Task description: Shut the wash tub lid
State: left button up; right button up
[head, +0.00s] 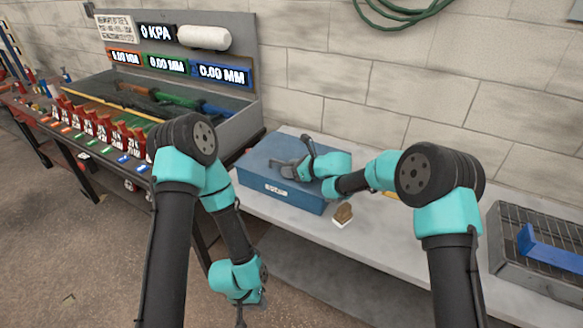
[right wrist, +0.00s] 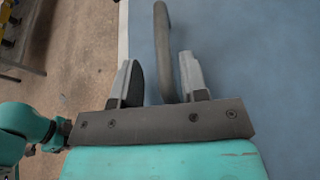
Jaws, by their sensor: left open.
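The blue wash tub (head: 301,199) stands on the pale bench, with a white label on its front wall. Its blue lid (head: 262,152) lies across the top and looks flat; I cannot tell whether it is fully seated. The lid also fills much of the right wrist view (right wrist: 245,60). My right gripper (head: 289,168) is low over the lid. In the right wrist view its fingers (right wrist: 160,80) are apart, with a grey curved handle (right wrist: 163,40) between them, closer to the right finger. My left gripper (head: 241,316) hangs low in front of the bench, away from the tub.
A brown block on a white piece (head: 343,215) sits just right of the tub on the bench (head: 400,235). A wire rack with a blue bracket (head: 545,250) is at the far right. A tool bench with red holders (head: 100,125) stands at the left.

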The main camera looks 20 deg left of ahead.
jog(key=shift+w+d+r, duration=0.1)
jog(key=shift+r, duration=0.05)
jog(key=shift+d+r, duration=0.2)
jog(key=shift+d, duration=0.25)
jog(key=v, duration=1.6)
jog(key=shift+d, duration=0.1)
